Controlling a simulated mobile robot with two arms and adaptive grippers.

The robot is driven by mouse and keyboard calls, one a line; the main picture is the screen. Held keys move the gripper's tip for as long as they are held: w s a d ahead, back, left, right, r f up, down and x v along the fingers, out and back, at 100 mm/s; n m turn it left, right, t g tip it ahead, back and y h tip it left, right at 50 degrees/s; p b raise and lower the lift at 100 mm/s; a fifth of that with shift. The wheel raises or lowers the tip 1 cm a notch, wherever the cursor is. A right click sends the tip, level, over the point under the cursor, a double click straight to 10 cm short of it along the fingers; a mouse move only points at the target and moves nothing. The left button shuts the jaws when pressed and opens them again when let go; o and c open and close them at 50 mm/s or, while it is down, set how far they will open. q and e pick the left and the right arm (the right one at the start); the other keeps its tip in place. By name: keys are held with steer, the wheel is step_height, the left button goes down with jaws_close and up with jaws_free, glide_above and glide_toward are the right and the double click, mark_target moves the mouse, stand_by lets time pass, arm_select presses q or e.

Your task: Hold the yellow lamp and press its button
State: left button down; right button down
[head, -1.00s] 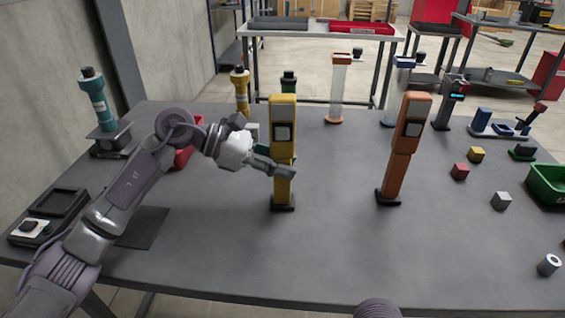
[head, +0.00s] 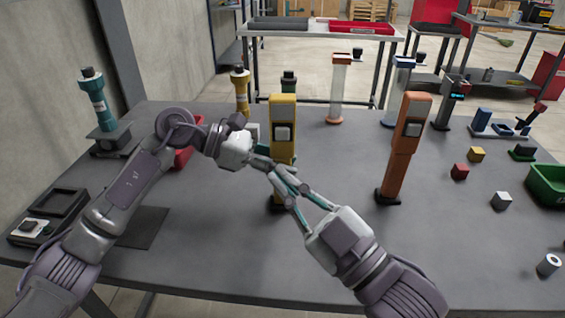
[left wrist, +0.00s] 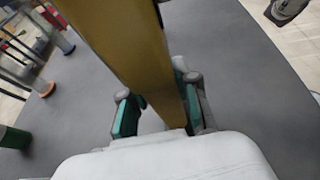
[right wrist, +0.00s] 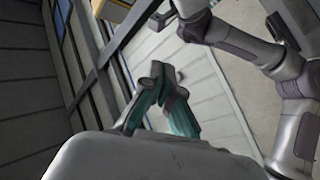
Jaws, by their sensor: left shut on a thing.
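The yellow lamp (head: 282,110) stands upright on the table, left of the orange lamp. A pale square button (head: 282,132) in a dark frame shows on its front. My left gripper (head: 279,168) is shut around the lamp's post below the button. The left wrist view shows its fingers on both sides of the yellow post (left wrist: 135,50). My right gripper (head: 286,183) is in front of the lamp's lower post, below the button, its fingertips together with nothing between them. It overlaps the left fingers in the head view; I cannot tell whether they touch. The lamp's base is mostly hidden.
An orange lamp (head: 400,150) stands to the right. Red (head: 460,172), yellow (head: 477,154) and grey blocks (head: 501,201) and a green bin (head: 548,184) lie farther right. The front middle of the table is clear.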

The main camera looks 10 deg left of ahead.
arm_select(q)
steer(key=shift+f, duration=0.1)
arm_select(e)
steer(key=w, duration=0.8)
steer(key=shift+w+a, duration=0.25)
steer(key=shift+a, duration=0.15)
steer(key=shift+w, duration=0.1)
stand_by(0.9)
steer(key=shift+w, duration=0.35)
steer(key=shift+w, duration=0.3)
stand_by(0.6)
steer(key=shift+s, duration=0.75)
steer(key=s, duration=0.6)
steer(key=shift+d, duration=0.25)
